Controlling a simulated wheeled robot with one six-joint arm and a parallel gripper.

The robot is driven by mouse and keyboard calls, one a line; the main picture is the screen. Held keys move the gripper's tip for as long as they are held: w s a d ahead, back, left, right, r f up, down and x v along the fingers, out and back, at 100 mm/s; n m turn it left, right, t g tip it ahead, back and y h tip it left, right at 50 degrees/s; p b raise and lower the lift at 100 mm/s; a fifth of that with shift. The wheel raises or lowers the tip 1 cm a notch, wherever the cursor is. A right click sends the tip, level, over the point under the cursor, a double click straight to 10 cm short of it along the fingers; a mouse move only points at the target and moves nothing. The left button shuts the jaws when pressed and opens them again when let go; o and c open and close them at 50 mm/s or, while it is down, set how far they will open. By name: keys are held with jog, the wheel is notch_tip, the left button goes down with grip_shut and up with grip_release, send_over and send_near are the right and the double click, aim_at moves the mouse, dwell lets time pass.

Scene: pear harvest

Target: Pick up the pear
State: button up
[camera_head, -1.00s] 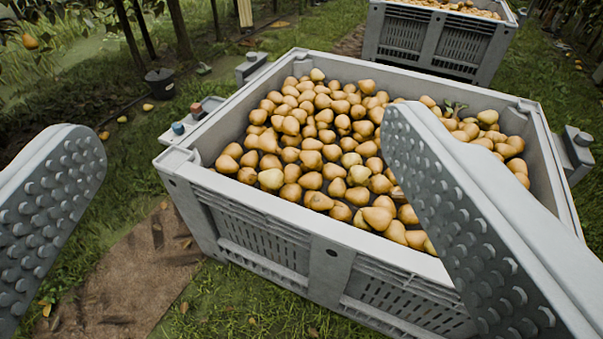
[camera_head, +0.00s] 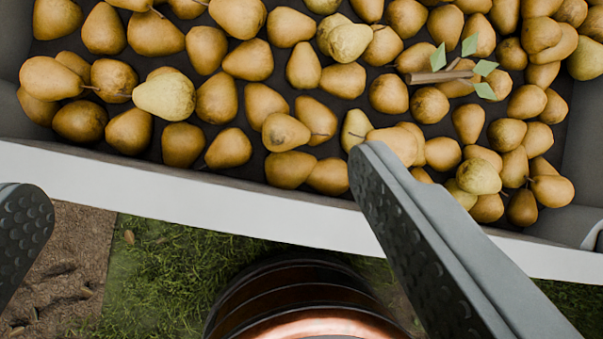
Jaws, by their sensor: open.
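Many yellow-brown pears (camera_head: 247,60) lie in the grey crate, seen from above. Which one is the task's pear, I cannot tell. A paler yellow pear (camera_head: 166,96) lies at the left among them. My gripper (camera_head: 200,205) is open and empty, its two fingers far apart. The right finger's tip overlaps the crate's near wall and the nearest pears in the picture; I cannot tell whether it touches. The left finger shows only in part at the left edge, over the ground outside the crate.
The crate's pale near rim (camera_head: 190,203) crosses the picture. A twig with green leaves (camera_head: 440,75) lies on the pears at the right. Grass (camera_head: 170,270) and a brown dirt patch (camera_head: 68,265) lie outside. A dark, copper-coloured rounded body, perhaps mine, shows at the bottom.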

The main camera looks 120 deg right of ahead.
aim_at(288, 133)
jog(key=w+d+f+g, duration=0.1)
jog(key=d+f, duration=0.1)
jog(key=f, duration=0.7)
jog(key=w+d+f+m+g, duration=0.1)
jog(key=d+f+g, duration=0.1)
jog(key=f, duration=0.6)
jog(key=w+d+f+g, duration=0.1)
jog(key=d+f+g, duration=0.1)
jog(key=f, duration=0.7)
jog(key=shift+w+d+f+m+y, duration=0.25)
jog(key=shift+d+f+m+y, duration=0.05)
jog(key=shift+d+y, duration=0.1)
jog(key=shift+w+d+f, duration=0.1)
jog(key=shift+w+f, duration=0.05)
jog(key=shift+f, duration=1.25)
jog(key=shift+w+f, duration=0.1)
jog(key=shift+f, duration=1.3)
jog(key=c, duration=1.1)
jog(key=shift+r, duration=0.1)
